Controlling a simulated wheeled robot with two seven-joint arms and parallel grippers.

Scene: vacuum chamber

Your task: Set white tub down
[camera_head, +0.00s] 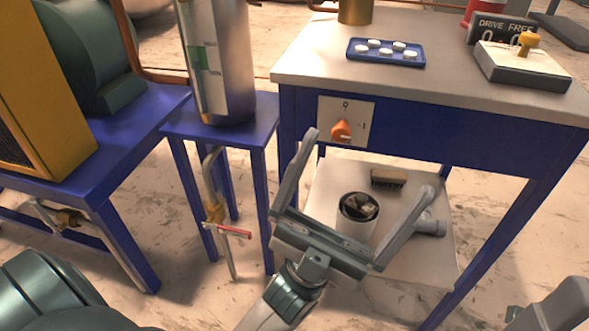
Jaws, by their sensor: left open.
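The white tub (355,222) stands upright on the pale lower shelf (425,262) under the blue table. Its inside is dark and holds some small brownish pieces. My left gripper (372,162) is open, with its two fingers spread wide. In the picture one finger lies left of the tub and the other right of it. The gripper's crossbar is just in front of the tub's lower part; I cannot tell whether anything touches. A grey part at the bottom right edge (558,306) looks like my right gripper, mostly cut off.
A brush (388,178) lies behind the tub, and a grey pipe fitting (430,226) lies right of it. The blue table (440,130) overhangs the shelf, with an orange knob (342,131) on its front. A metal cylinder (218,65) stands on a blue stand at left.

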